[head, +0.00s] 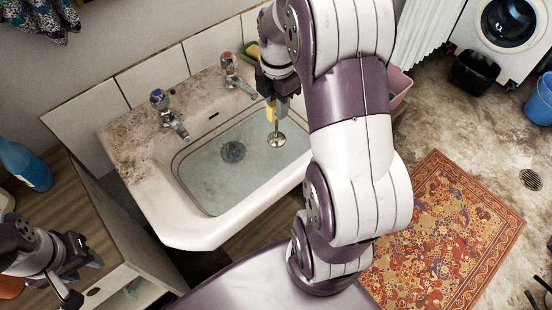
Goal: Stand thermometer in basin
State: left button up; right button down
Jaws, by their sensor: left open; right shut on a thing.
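The thermometer (276,139) shows as a yellow upper part, a thin stem and a round metal disc at its lower end. My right gripper (274,101) is shut on its upper part and holds it roughly upright over the right part of the basin (160,207). I cannot tell whether the disc touches the basin's floor. The basin is pale, with a round dark drain left of the disc. My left gripper (84,279) is open and empty at the lower left, away from the basin.
Two taps (168,115) (236,76) stand on the basin's stained back ledge. A green and yellow sponge (251,50) lies near my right wrist. A blue bottle (25,166) stands on the wooden cabinet (72,205) at left. A patterned rug (450,235) lies on the floor at right.

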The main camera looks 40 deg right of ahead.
aim_at(276, 137)
pick_arm(q)
jog(key=shift+w+f+b, duration=0.1)
jog(key=shift+f+b, duration=0.25)
jog(key=shift+f, duration=0.15)
pick_arm(e)
notch_tip(276, 137, down, 9)
jog(key=shift+r, duration=0.15)
pick_arm(q)
jog(key=shift+f, duration=0.1)
pick_arm(e)
jog(key=c, duration=0.9)
grip_release()
jog(key=shift+f, duration=0.2)
jog(key=shift+r, duration=0.1)
